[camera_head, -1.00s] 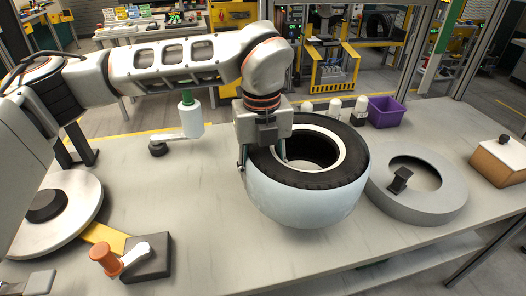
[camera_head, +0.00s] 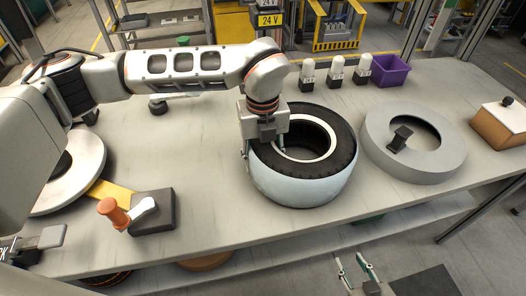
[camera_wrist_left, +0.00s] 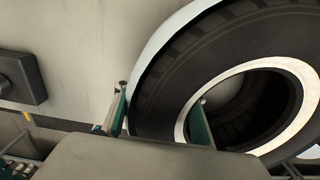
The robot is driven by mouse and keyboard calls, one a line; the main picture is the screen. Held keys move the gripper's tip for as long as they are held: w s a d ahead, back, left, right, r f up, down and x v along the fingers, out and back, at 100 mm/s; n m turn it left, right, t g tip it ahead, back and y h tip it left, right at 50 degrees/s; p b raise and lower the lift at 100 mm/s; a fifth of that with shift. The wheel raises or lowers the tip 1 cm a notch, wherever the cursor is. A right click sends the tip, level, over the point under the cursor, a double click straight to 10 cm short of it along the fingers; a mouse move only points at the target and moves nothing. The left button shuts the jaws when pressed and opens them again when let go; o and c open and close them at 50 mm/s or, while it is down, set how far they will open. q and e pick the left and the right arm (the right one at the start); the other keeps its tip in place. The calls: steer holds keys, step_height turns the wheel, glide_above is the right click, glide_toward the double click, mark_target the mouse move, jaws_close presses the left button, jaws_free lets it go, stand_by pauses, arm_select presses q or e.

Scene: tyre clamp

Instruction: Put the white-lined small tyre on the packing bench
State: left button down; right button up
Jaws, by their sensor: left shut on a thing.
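The small tyre (camera_head: 300,185) has a black upper sidewall, a white ring round its hole and a pale outer band. It lies flat, low over the front middle of the grey bench (camera_head: 215,205); I cannot tell whether it touches the top. My left gripper (camera_head: 264,148) is shut on the tyre's left wall. In the left wrist view, one green finger stands outside the tyre (camera_wrist_left: 170,85) and the other inside its hole. My right gripper (camera_head: 357,270) is empty, fingers apart, beyond the bench's front edge at the bottom.
A grey ring-shaped fixture (camera_head: 375,135) with a black block stands close right of the tyre. Several white-topped items (camera_head: 336,72) and a purple bin (camera_head: 390,70) stand behind. A brown box (camera_head: 497,128) is far right. An orange-handled clamp (camera_head: 115,212) is at left.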

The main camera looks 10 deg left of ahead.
arm_select(q)
steer(key=shift+w+r, duration=0.1)
steer(key=shift+r, duration=0.05)
steer(key=c, duration=1.2)
jaws_free()
steer(key=shift+c, duration=0.2)
step_height(320, 180, up, 12)
steer(key=shift+f+b, duration=0.1)
steer(key=shift+b, duration=0.55)
